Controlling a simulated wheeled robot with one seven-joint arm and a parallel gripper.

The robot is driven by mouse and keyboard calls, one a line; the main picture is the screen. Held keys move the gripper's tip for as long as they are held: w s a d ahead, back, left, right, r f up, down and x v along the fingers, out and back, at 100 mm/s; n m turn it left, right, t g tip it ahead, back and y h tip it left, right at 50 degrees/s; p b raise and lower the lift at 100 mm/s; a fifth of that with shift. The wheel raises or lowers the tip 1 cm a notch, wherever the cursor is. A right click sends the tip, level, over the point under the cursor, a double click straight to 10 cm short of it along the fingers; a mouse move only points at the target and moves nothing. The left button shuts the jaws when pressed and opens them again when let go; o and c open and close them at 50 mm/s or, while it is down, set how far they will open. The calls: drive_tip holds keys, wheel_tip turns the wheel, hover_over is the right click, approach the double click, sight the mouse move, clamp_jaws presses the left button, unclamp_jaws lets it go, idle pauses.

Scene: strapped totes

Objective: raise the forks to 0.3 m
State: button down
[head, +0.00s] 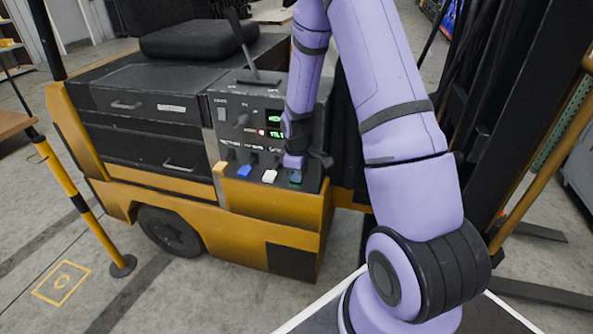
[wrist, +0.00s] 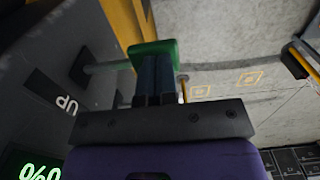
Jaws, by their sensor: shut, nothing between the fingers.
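The yellow and black forklift has a dark control panel (head: 225,105) with a row of levers along its front: orange (head: 221,167), blue (head: 244,172), white (head: 270,176) and green (head: 295,179). My gripper (head: 297,163) is at the green lever, on the right. In the wrist view my shut fingers (wrist: 154,78) are right at the green knob (wrist: 153,50), overlapping it; I cannot tell if they touch. The lever's grey shaft runs left from the knob into the panel, near an "UP" label (wrist: 67,104). Two dark forks (head: 545,295) lie low at the right.
Green readouts (head: 275,134) glow on the panel; one shows in the wrist view (wrist: 40,172). The mast (head: 525,100) stands at the right. A yellow post (head: 80,203) stands at the left, by a floor marking "C" (head: 63,282). The black seat (head: 190,37) is behind the panel.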

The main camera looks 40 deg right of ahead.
sight(296, 186)
drive_tip(key=f, duration=0.4)
drive_tip(key=shift+s+a, duration=0.2)
drive_tip(key=shift+f, duration=0.1)
drive_tip(key=shift+s+f, duration=0.1)
drive_tip(key=shift+s, duration=0.1)
idle(1.4)
idle(1.8)
drive_tip(key=shift+r, duration=0.2)
drive_tip(key=s+a+r, duration=0.1)
drive_tip(key=a+r, duration=0.1)
drive_tip(key=r, duration=0.4)
drive_tip(key=s+a+r, duration=0.2)
drive_tip(key=r, duration=0.4)
drive_tip(key=shift+a+r, duration=0.2)
drive_tip(key=shift+r, duration=0.2)
